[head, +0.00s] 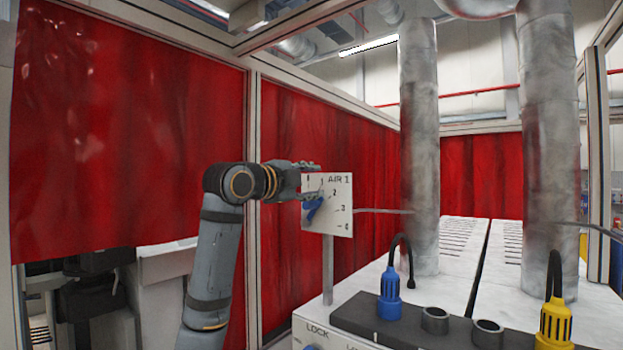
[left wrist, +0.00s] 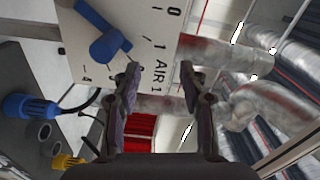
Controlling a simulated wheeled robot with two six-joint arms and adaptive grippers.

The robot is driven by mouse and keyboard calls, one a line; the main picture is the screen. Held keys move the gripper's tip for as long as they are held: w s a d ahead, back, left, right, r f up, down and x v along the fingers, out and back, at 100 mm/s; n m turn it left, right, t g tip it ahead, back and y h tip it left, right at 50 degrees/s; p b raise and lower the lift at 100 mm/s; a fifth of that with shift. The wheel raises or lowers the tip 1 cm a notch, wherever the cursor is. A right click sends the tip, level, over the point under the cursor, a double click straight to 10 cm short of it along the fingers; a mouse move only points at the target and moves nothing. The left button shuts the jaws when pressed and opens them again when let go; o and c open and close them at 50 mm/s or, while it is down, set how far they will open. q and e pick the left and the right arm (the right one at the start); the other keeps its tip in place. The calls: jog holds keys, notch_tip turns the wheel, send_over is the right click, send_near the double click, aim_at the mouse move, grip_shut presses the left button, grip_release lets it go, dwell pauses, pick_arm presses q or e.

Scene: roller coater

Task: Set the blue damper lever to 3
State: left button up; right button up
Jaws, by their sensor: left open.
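The blue damper lever (head: 313,208) is mounted on the white AIR 1 plate (head: 342,180), with a scale from 0 to 4. Its free end points up and right, roughly toward 1 or 2; I cannot tell the exact mark. My left gripper (head: 318,180) is at the upper part of the plate, in front of it. In the left wrist view my left gripper (left wrist: 158,76) is open with nothing between its fingers. The blue lever (left wrist: 104,38) lies beyond and to the left of the left finger there. Part of the scale is hidden by that finger. My right gripper is not in view.
The plate stands on a post (head: 328,268). A blue plug (head: 389,301) and a yellow plug (head: 555,322) sit on a dark strip below right. Large metal ducts (head: 419,150) rise behind. Red curtains (head: 130,120) close off the left and back.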

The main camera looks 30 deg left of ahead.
pick_arm(q)
jog(key=shift+a+r, duration=0.1)
jog(key=shift+r, duration=0.7)
jog(key=shift+s+a, duration=0.1)
jog(key=shift+a, duration=0.05)
jog(key=c, duration=0.3)
jog(key=s+a+n+b, duration=0.1)
jog(key=n, duration=0.2)
jog(key=s+a+n+b, duration=0.1)
jog(key=n+b, duration=0.1)
jog(key=n, duration=0.1)
jog(key=s+a+n+g+b, duration=0.1)
jog(key=n, duration=0.2)
jog(key=shift+s+a+r+n+b, duration=0.25)
jog(key=shift+r+n+b, duration=0.05)
jog(key=shift+r+b, duration=0.05)
grip_shut()
jog(key=s+a+r+n+g+b, duration=0.1)
jog(key=s+a+n+g+b, duration=0.15)
jog(key=s+n, duration=0.5)
jog(key=w+d+f+n+p, duration=0.1)
jog(key=w+d+f+p, duration=0.2)
jog(key=w+f, duration=0.3)
jog(key=shift+w+n+t+h, duration=0.35)
jog(key=shift+w+h, duration=0.05)
jog(key=shift+w, duration=2.1)
